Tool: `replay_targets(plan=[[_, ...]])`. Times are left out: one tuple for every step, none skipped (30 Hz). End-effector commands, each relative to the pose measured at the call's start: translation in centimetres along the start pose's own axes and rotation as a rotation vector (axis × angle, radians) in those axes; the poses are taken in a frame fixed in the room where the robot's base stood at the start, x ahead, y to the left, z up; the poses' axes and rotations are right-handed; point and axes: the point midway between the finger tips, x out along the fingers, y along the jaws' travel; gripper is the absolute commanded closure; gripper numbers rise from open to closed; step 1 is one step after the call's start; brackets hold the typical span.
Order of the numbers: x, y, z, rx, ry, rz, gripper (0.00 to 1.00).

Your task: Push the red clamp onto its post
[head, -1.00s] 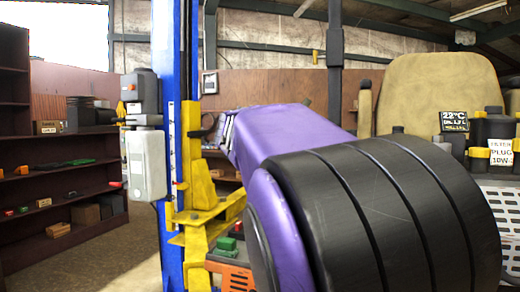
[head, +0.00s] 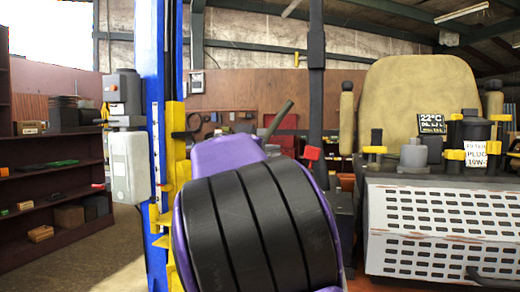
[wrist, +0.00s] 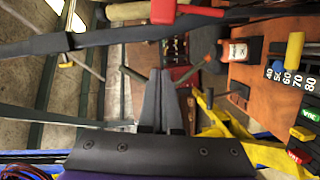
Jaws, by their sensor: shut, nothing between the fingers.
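A small red piece (head: 311,153) sits by the black upright bar (head: 316,90) in the head view, right of my purple arm. A red piece with a thin red stem shows at the top of the wrist view (wrist: 165,10), beside a dark bar (wrist: 120,34). I cannot tell for sure that either is the red clamp, and I make out no post for it. My gripper (wrist: 160,72) shows in the wrist view with its grey fingers together and empty, apart from the red piece. In the head view my own arm hides the gripper.
The tan seat (head: 420,100) stands at the right, behind a perforated white panel (head: 450,232) with yellow-topped parts. The blue lift column (head: 149,120) with yellow parts (head: 175,140) is left of my arm. Dark shelves (head: 45,190) stand far left.

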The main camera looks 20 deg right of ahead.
Motion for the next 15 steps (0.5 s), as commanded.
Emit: replay_targets(plan=[[1.4, 0.3, 0.1, -0.004, -0.006, 0.003, 1.0], [2.0, 0.3, 0.1, -0.004, -0.006, 0.003, 1.0], [2.9, 0.3, 0.1, -0.004, -0.006, 0.002, 1.0], [3.6, 0.3, 0.2, -0.004, -0.006, 0.003, 1.0], [4.2, 0.4, 0.1, -0.004, -0.005, 0.003, 1.0], [5.0, 0.4, 0.1, -0.003, -0.006, 0.002, 1.0], [5.6, 0.3, 0.1, -0.003, -0.005, 0.002, 1.0], [6.1, 0.3, 0.1, -0.004, -0.004, 0.002, 1.0], [6.0, -0.1, 1.1, 0.0, -0.003, 0.0, 1.0], [6.0, -0.1, 1.5, 0.001, -0.002, 0.0, 1.0], [6.1, -0.1, 1.9, 0.0, -0.001, -0.001, 1.0], [6.2, -0.1, 2.4, 0.001, -0.001, -0.001, 1.0], [6.3, 0.0, 2.8, 0.001, -0.002, 0.0, 1.0], [6.4, 0.0, 3.0, 0.001, -0.001, 0.0, 1.0], [6.5, 0.0, 3.3, 0.0, 0.0, 0.0, 1.0]])
